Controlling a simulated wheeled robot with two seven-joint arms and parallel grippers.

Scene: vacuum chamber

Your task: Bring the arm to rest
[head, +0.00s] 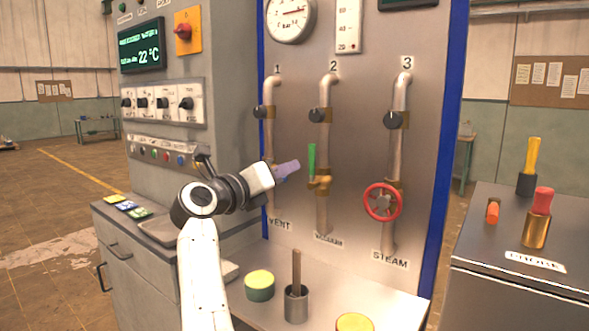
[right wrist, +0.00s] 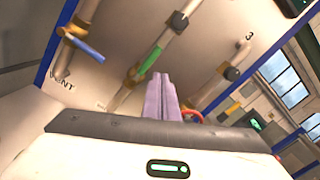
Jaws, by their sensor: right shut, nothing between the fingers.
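My right arm (head: 205,275) rises from the bottom of the head view, bends at the elbow and reaches right toward the pipe panel. My right gripper (head: 290,168) is in front of the panel, between pipes 1 and 2 in the picture. Its lavender fingers (right wrist: 160,98) are together and empty in the right wrist view. The green lever (head: 312,160) on pipe 2 stands upright just right of the fingertips. A blue lever (right wrist: 82,47) on the vent pipe shows in the right wrist view; in the head view the gripper mostly covers it. My left gripper is not in view.
The red handwheel (head: 383,202) is on pipe 3. Below, the bench (head: 390,303) carries a green-and-yellow round pad (head: 260,285) and a grey cup (head: 296,304) with a rod. A control cabinet (head: 235,120) stands left. A side cabinet (head: 520,275) with colored-handled tools is right.

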